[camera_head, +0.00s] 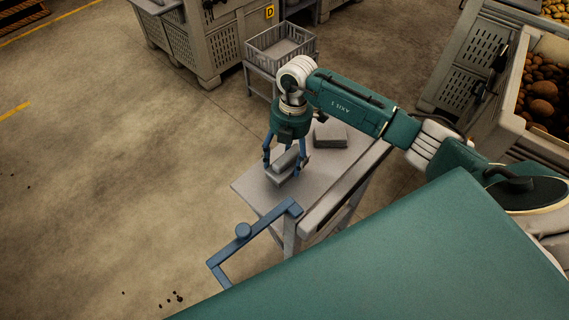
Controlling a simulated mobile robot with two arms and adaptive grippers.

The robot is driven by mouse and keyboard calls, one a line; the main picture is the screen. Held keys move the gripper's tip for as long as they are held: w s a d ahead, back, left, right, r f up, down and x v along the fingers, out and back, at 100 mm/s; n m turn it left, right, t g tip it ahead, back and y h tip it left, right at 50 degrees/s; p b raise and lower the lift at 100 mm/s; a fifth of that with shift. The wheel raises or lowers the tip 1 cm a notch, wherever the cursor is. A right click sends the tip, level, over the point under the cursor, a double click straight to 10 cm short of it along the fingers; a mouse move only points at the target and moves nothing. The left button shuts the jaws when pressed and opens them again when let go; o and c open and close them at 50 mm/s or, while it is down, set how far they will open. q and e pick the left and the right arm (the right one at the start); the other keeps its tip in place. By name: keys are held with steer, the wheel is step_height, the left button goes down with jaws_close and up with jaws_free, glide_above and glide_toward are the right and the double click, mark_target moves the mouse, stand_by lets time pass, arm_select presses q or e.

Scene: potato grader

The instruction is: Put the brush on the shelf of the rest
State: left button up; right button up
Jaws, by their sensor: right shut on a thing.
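My right gripper (285,165) points down over a small grey table (254,190). It is shut on a grey, block-like piece, which I take to be the brush (284,170). The blue fingers stand on either side of it, and they hide part of it. The brush is at or just above the table top; I cannot tell if it touches. The grey table seems to be the rest, but I cannot make out clearly which part is its shelf. My left gripper is not in view.
A grey block (330,134) lies on the table behind the gripper. A slatted crate (281,47) stands behind. A potato bin (514,95) is at right.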

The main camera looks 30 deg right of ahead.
mark_target(285, 167)
step_height(285, 167, down, 4)
steer(key=shift+r+p, duration=0.2)
steer(key=shift+p, duration=0.15)
steer(key=shift+f, duration=0.3)
steer(key=shift+f, duration=0.1)
steer(key=o, duration=1.3)
steer(key=r, duration=0.4)
steer(key=d+r+b, duration=0.1)
steer(key=r, duration=0.3)
steer(key=r+b, duration=0.1)
steer(key=r, duration=0.3)
steer(key=shift+w+d+r, duration=0.1)
steer(key=shift+w+d, duration=0.15)
steer(key=shift+d, duration=0.05)
